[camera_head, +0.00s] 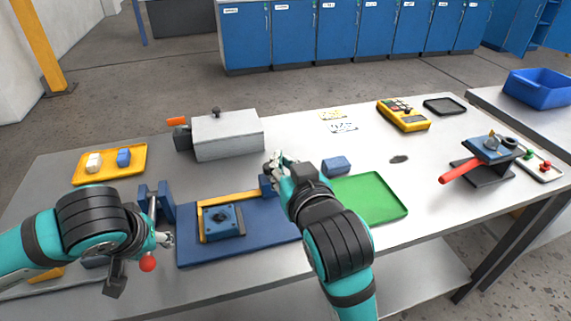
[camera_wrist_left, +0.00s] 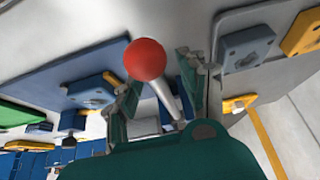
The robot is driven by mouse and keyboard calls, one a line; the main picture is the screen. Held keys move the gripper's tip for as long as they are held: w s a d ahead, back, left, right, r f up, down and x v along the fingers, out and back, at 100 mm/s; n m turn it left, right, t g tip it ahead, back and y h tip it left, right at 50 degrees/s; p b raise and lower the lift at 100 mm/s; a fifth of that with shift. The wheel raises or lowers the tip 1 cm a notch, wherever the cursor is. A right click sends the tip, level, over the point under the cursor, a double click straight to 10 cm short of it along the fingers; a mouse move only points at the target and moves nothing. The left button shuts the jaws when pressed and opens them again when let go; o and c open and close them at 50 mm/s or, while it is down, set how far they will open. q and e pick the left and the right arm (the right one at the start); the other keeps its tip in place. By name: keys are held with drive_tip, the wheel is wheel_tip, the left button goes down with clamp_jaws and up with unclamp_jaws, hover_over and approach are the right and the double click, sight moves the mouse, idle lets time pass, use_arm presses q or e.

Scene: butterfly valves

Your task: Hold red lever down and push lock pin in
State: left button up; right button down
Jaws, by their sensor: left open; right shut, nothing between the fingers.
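A lever with a red ball knob (camera_head: 148,263) and a grey rod is at the left of the blue fixture plate (camera_head: 270,238). In the left wrist view the red knob (camera_wrist_left: 144,60) and its rod (camera_wrist_left: 168,100) lie between the open fingers of my left gripper (camera_wrist_left: 165,85). I cannot tell whether they touch. In the head view my left gripper (camera_head: 155,248) is at the knob, left of the plate. My right gripper (camera_head: 275,165) is shut and empty, above the plate's back right corner by a small blue block (camera_head: 267,186). I cannot make out the lock pin.
A blue block with a plate (camera_head: 221,222) sits inside a yellow angle (camera_head: 203,227) on the fixture. A grey box (camera_head: 229,137), yellow tray (camera_head: 85,172), green tray (camera_head: 385,200) and red-handled valve (camera_head: 460,171) stand around.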

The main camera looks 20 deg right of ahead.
use_arm(q)
drive_tip(key=shift+r+p, duration=1.2)
drive_tip(key=shift+r, duration=2.35)
